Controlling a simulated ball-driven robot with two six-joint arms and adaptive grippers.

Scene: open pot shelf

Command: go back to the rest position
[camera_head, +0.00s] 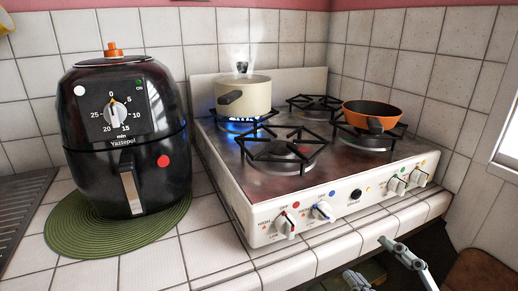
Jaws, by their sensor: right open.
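My right gripper (368,260) shows at the bottom edge, right of centre, in the head view. Its two grey fingers are spread apart with nothing between them. It is in front of and below the tiled counter edge, apart from the stove (262,226) and its knobs. The rest of the right arm is mostly cut off by the frame. My left gripper is not in view.
A steaming cream pot (257,97) stands on the lit back-left burner. An orange pan (386,114) sits at the right of the stove. A black air fryer (85,165) stands on a green round mat (65,226) at left.

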